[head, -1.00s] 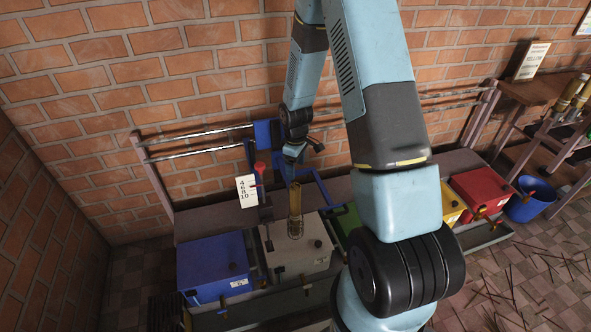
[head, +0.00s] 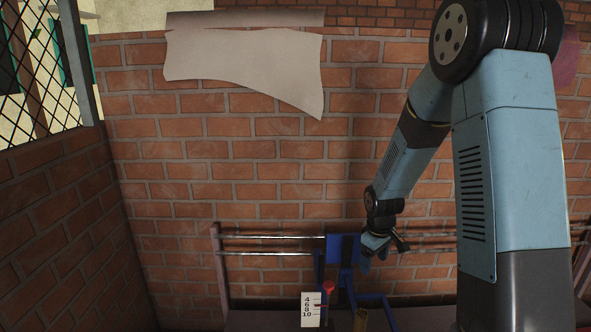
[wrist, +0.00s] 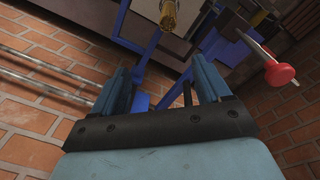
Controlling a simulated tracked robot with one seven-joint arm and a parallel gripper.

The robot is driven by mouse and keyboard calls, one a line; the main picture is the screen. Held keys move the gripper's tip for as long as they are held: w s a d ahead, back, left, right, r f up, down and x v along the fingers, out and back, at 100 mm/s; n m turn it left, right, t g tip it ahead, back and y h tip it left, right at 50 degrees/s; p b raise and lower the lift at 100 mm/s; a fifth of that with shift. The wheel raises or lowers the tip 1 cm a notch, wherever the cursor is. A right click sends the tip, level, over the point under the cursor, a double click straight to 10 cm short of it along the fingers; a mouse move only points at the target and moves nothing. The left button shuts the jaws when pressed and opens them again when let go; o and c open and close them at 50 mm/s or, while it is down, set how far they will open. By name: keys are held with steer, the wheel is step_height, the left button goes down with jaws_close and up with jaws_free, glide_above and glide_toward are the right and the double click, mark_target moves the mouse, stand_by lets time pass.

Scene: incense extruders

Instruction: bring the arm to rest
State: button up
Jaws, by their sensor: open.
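My gripper (head: 374,255) hangs in front of the brick wall, to the right of the blue bracket in the head view. In the wrist view its two blue fingers (wrist: 163,82) are spread apart with nothing held between them. My arm comes down from the upper right of the head view and is bent at a large black joint. A brass tube (head: 361,319) shows below the gripper at the bottom edge, clear of the fingers; it also shows in the wrist view (wrist: 169,14).
A blue frame (head: 345,252) with metal rails (head: 265,237) runs along the wall. A red-knobbed lever (head: 328,288) and white number card (head: 311,309) stand left of the gripper. Paper (head: 245,68) hangs on the wall; a mesh window (head: 35,70) is at left. The benchtop is mostly out of view.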

steer(key=s+r+m+t, duration=0.1)
steer(key=s+r, duration=0.3)
steer(key=r, duration=0.2)
steer(key=s+r+m, duration=0.2)
steer(key=s+r, duration=0.1)
steer(key=r, duration=0.4)
steer(key=s+r+m+t, duration=0.1)
steer(key=s+r, duration=0.3)
steer(key=r, duration=0.2)
steer(key=s+r+m+t, duration=0.1)
steer(key=s+r, duration=0.3)
steer(key=s, duration=0.4)
steer(key=s+r+m+t, duration=0.1)
steer(key=s+r+m, duration=0.1)
steer(key=s+r, duration=0.3)
steer(key=s, duration=0.3)
steer(key=shift+r+m, duration=0.3)
steer(key=shift+m, duration=0.1)
